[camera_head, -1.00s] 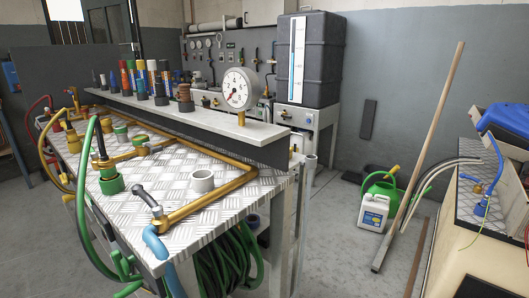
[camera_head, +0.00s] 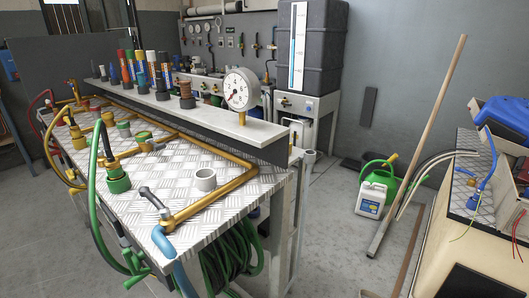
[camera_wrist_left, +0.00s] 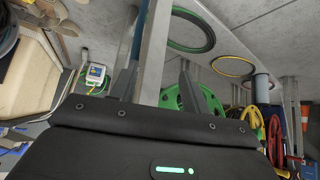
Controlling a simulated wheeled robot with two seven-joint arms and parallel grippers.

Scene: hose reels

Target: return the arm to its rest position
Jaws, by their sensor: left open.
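My left gripper (camera_wrist_left: 157,88) shows only in the left wrist view. Its two dark fingers stand apart with nothing between them, in front of a grey metal post that lies behind them. No gripper of mine shows in the head view, and my right gripper is in neither view.
The metal-topped bench (camera_head: 205,208) carries pipes, valves and a round gauge (camera_head: 241,89). Green hose (camera_head: 232,262) hangs below it. A white jug (camera_head: 371,199) and a leaning wooden pole (camera_head: 430,130) stand right of it. A second bench (camera_head: 452,233) is at the right. Floor between is mostly clear.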

